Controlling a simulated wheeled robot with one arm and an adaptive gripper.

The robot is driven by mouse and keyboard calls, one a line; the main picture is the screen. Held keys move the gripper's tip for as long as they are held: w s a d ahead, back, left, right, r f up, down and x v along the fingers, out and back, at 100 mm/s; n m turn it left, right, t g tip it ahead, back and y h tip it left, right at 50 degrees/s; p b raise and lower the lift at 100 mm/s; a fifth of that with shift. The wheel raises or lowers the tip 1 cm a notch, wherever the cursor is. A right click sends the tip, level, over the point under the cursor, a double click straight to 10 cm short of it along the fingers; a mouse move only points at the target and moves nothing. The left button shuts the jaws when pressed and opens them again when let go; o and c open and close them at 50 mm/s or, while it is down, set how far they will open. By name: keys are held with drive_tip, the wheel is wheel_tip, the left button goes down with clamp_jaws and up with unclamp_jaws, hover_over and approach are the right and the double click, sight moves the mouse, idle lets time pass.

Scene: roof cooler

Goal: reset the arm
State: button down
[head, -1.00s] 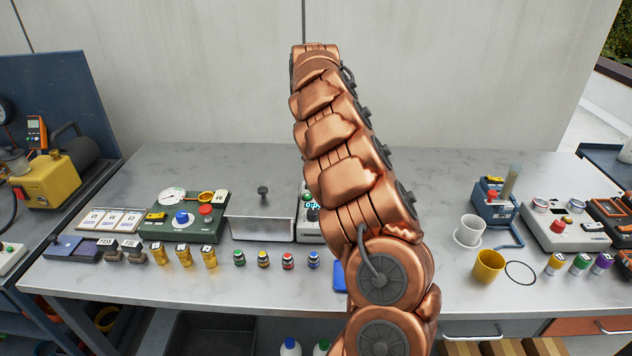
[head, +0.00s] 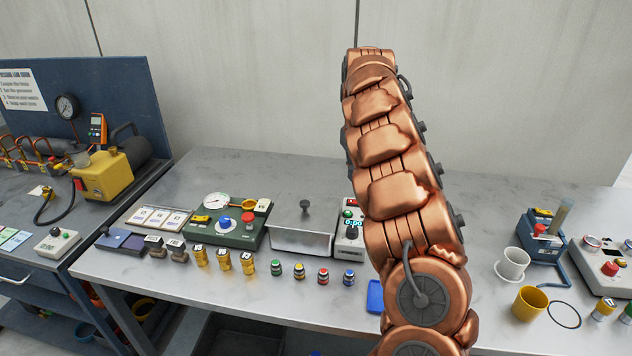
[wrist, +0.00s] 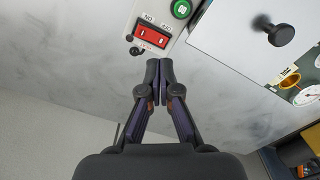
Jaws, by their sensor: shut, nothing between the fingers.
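My arm, in copper-coloured links, stands upright in the middle right of the head view, over the grey bench (head: 300,170). My gripper (wrist: 160,70) shows in the wrist view with its two dark fingertips together, shut and empty. In the wrist view a device with a red switch (wrist: 152,36) and a green button (wrist: 181,9) lies just beyond the fingertips. I cannot see the gripper in the head view.
A lidded metal box (head: 303,228) and a green gauge unit (head: 228,222) stand left of my arm. Several small bottles line the front. A white cup (head: 512,263) and a yellow cup (head: 529,302) stand on the right. A yellow pump (head: 103,174) is on the left bench.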

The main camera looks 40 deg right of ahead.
drive_tip(key=s+a+r, duration=0.2)
drive_tip(key=s+a, duration=0.1)
drive_tip(key=a, duration=0.4)
drive_tip(key=s+a+r+m, duration=0.1)
drive_tip(key=s+a+r, duration=0.15)
drive_tip(key=a, duration=0.55)
drive_tip(key=s+a+r, duration=0.1)
drive_tip(key=s+a, duration=0.2)
drive_tip(key=a, duration=0.4)
drive_tip(key=s+a+f+n+g, duration=0.1)
drive_tip(key=s+a+f, duration=0.3)
drive_tip(key=s+a, duration=0.5)
drive_tip(key=s+a+f+n, duration=0.4)
drive_tip(key=s+a+f, duration=0.1)
drive_tip(key=s+a, duration=0.4)
drive_tip(key=s, duration=0.2)
drive_tip(key=shift+s+a+g, duration=0.2)
drive_tip(key=shift+s+g, duration=0.15)
drive_tip(key=shift+g, duration=0.05)
